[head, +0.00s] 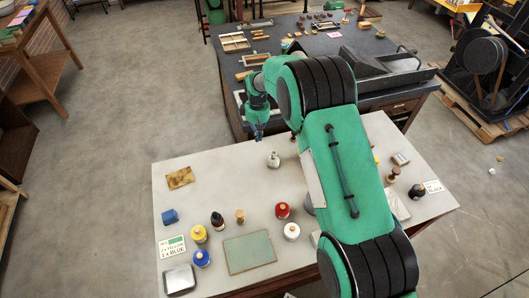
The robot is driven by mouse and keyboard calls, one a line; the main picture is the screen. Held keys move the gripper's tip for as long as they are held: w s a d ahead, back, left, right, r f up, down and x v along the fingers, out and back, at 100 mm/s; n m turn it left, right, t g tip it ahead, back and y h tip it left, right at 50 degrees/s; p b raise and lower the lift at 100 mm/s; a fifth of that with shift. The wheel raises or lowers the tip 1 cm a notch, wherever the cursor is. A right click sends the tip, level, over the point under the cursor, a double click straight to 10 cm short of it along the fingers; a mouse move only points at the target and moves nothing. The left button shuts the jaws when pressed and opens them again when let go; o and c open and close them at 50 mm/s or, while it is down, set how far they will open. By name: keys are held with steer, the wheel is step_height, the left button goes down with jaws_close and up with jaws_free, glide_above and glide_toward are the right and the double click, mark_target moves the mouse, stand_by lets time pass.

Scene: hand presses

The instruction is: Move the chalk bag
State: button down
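A small whitish object with a narrow top (273,160) stands on the pale tabletop (215,165) near its far edge. It may be the chalk bag, but it is too small for me to be sure. My gripper (258,133) points down, a little beyond and left of this object in the picture, and looks apart from it. The fingertips are small and dark, so I cannot tell whether they are open or shut. My arm covers the middle right of the table and may hide things there.
Yellow (199,234), blue (202,258), red (282,210) and white (292,231) jars stand nearer, around a greenish plate (249,252). A dark worktable (340,45) stands behind. The table's far left is mostly clear.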

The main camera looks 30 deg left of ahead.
mark_target(270, 157)
steer(key=shift+w+a+m, duration=0.15)
steer(key=shift+w+m, duration=0.15)
steer(key=shift+m, duration=0.2)
steer(key=shift+f, duration=0.15)
step_height(270, 157, down, 10)
steer(key=shift+r, duration=0.1)
steer(key=d, duration=0.2)
steer(key=shift+s+d+r, duration=0.15)
steer(key=shift+s+d, duration=0.15)
steer(key=shift+s, duration=0.1)
steer(key=shift+s+d, duration=0.2)
steer(key=shift+d, duration=0.4)
steer(key=shift+s+d, duration=0.3)
steer(key=shift+d, duration=0.65)
steer(key=shift+s+d, duration=0.25)
steer(key=shift+d, duration=0.7)
steer(key=shift+a, duration=0.1)
